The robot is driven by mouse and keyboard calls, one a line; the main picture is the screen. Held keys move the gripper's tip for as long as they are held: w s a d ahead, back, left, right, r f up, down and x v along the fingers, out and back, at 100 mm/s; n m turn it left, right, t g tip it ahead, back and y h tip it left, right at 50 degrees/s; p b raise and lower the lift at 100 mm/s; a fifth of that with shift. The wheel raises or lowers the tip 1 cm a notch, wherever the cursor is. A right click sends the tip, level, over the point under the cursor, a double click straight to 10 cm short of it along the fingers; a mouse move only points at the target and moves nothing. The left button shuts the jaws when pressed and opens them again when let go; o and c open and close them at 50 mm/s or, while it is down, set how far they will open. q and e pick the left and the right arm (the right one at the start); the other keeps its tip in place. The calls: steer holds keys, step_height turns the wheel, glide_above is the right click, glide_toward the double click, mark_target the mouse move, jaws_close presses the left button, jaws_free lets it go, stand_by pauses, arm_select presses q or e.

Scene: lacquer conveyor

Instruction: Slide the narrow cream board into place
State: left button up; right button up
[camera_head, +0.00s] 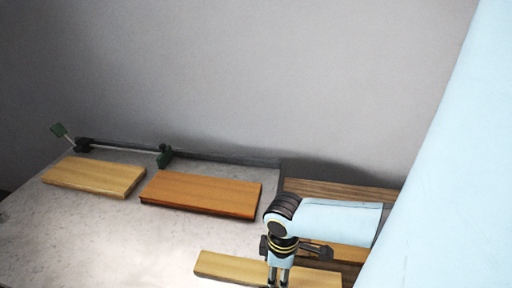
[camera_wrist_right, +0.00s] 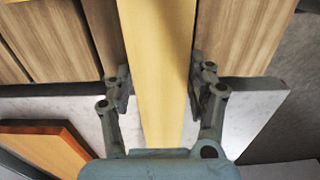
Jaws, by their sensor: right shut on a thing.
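The narrow cream board (camera_head: 225,267) lies low in the head view, long side running left to right, near the front of the pale worktop. My right gripper (camera_head: 278,276) comes down onto it and is shut on it near its middle. In the right wrist view the cream board (camera_wrist_right: 157,45) runs between both fingers of the right gripper (camera_wrist_right: 160,85), with a finger along each side. The part under the palm is hidden. My left gripper is not in view.
A wider pale board (camera_head: 92,177) and an orange-brown board (camera_head: 200,193) lie on the speckled worktop (camera_head: 120,235). A dark rail with green-tipped fittings (camera_head: 164,155) runs behind them. Brown wooden planks (camera_head: 335,190) lie at the right; they also show in the wrist view (camera_wrist_right: 245,35).

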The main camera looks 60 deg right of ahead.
steer(key=shift+s+d, duration=0.3)
steer(key=shift+s, duration=0.55)
steer(key=shift+s+d, duration=0.85)
steer(key=shift+s, duration=1.65)
steer(key=shift+s+d, duration=0.9)
steer(key=shift+s, duration=1.65)
steer(key=shift+s+d, duration=0.85)
steer(key=shift+s, duration=1.65)
steer(key=shift+s+d, duration=0.6)
steer(key=shift+s, duration=1.15)
steer(key=shift+s+d, duration=0.65)
steer(key=shift+s, duration=1.05)
steer(key=shift+s+d, duration=0.6)
steer(key=shift+s, duration=1.15)
steer(key=o, duration=1.4)
